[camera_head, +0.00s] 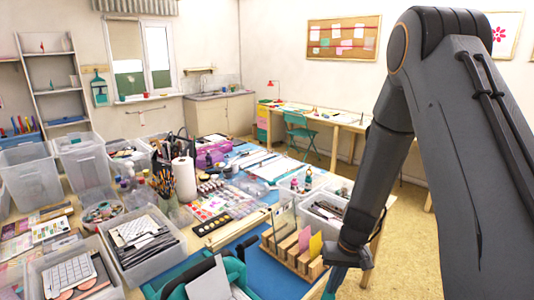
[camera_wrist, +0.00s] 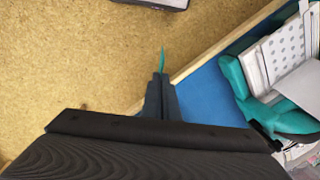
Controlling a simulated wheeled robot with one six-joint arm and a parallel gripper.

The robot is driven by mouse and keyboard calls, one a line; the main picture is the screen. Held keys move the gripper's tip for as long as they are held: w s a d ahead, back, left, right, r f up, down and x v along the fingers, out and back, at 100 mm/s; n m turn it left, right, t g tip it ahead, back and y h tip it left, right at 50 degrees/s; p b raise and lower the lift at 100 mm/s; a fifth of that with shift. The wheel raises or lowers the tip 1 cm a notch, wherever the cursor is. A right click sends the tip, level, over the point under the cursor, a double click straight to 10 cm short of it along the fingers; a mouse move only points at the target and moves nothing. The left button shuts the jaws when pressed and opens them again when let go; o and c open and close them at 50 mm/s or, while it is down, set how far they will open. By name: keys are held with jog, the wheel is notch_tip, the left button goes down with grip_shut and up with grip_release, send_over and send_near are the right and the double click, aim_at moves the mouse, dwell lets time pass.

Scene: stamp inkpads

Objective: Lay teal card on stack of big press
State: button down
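The teal card shows as a thin, edge-on strip between my fingertips in the wrist view (camera_wrist: 162,59), and a bit of teal shows below my gripper in the head view (camera_head: 333,284). My gripper (camera_wrist: 161,78) is shut on it, over the floor just off the table's edge. The big press, teal with a black part, stands at the right of the wrist view (camera_wrist: 236,78) and at the bottom of the head view (camera_head: 236,271). Pale patterned sheets, apparently its stack (camera_wrist: 286,46), lie at the press, partly under a plain pale sheet. Card and press are apart.
A wooden rack (camera_head: 283,252) with upright pink and yellow cards stands between the press and my gripper. Clear bins (camera_head: 150,276) and craft supplies crowd the table. Some blue mat (camera_wrist: 211,93) is bare beside the press.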

aim_at(328, 297)
jog(key=f+b, duration=0.2)
jog(key=f, duration=0.1)
jog(key=w+f+b, duration=0.1)
jog(key=f+b, duration=0.2)
jog(key=w+f+b, duration=0.1)
jog(key=f+b, duration=0.2)
jog(key=shift+w, duration=0.25)
